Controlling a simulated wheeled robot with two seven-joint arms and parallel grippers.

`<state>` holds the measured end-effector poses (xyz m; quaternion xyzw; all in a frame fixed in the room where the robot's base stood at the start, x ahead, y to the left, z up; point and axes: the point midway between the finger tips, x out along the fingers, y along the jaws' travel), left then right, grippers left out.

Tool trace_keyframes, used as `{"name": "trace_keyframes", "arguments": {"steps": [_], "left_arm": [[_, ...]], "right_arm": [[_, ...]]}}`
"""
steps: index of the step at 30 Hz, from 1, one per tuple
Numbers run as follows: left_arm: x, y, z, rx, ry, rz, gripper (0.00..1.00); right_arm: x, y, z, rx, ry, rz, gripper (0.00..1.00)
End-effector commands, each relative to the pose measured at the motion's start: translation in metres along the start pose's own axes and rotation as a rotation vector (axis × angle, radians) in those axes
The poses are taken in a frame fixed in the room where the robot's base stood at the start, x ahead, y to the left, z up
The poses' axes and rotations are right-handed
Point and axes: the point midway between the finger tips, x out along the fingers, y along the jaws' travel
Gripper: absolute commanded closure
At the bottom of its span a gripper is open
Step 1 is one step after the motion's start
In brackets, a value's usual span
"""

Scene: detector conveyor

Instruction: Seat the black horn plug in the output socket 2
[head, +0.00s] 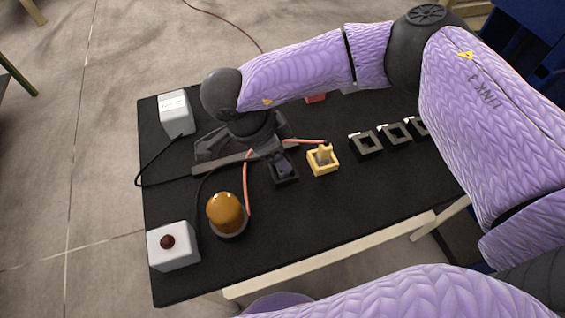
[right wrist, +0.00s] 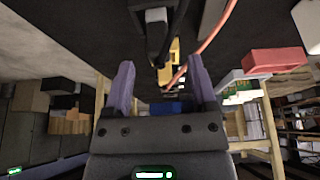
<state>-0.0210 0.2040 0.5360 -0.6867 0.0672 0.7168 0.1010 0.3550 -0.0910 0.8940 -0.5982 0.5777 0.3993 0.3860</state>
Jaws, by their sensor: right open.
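A dark plug (head: 285,170), apparently the black horn plug, sits at a black socket beside the yellow one; the gripper partly hides it, and I cannot tell how deep it sits. In the right wrist view a black plug (right wrist: 156,38) with a pale patch lies ahead of the fingers. My right gripper (head: 268,160) is low over the table, just left of this plug. Its fingers (right wrist: 160,72) are apart with nothing held between them. Several empty black sockets (head: 366,154) stand in a row to the right; I cannot read which is output 2. My left gripper is not visible.
A yellow plug (head: 325,150) with a red cable sits in a yellow socket (head: 323,171). An amber dome (head: 225,210), a red-button box (head: 173,255) and a white box (head: 175,110) stand at left. Cables run near the gripper. The black table (head: 330,215) is clear in front.

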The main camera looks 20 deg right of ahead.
Motion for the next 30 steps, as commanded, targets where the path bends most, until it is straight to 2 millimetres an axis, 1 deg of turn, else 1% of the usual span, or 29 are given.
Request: {"name": "trace_keyframes", "arguments": {"steps": [1,3,4,10,11,12,14,15,17,18,20,21,30], "left_arm": [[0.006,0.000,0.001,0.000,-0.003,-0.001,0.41],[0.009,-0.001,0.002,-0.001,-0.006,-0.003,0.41],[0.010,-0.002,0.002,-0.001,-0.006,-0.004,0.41],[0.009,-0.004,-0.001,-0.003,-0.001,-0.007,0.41],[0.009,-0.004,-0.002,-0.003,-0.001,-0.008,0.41],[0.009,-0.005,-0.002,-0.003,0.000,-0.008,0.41],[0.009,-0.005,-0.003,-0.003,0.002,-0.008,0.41],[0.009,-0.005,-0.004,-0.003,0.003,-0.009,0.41],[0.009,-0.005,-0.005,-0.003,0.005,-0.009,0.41],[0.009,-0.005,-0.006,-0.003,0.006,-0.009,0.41],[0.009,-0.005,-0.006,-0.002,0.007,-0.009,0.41],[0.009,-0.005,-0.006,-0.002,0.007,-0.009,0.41],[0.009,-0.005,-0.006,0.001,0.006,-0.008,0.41]], "right_arm": [[0.014,0.001,0.002,0.000,0.002,0.004,0.26],[0.028,0.001,0.002,0.001,0.002,0.005,0.26],[0.031,0.001,0.002,0.001,0.002,0.004,0.26],[0.031,0.001,0.001,0.001,0.000,0.001,0.26],[0.031,0.001,0.001,0.001,0.000,0.001,0.33],[0.031,0.001,0.001,0.001,0.000,0.001,0.41],[0.031,0.001,0.001,0.001,0.000,0.001,0.54],[0.031,0.001,0.001,0.001,0.000,0.001,0.62],[0.031,0.001,0.001,0.001,0.000,0.001,0.75],[0.031,0.001,0.001,0.001,0.000,0.001,0.84],[0.031,0.001,0.001,0.001,0.000,0.001,0.96],[0.031,0.001,0.001,0.001,0.000,0.001,1.00],[0.030,0.001,0.001,0.001,0.000,0.001,1.00]]}}
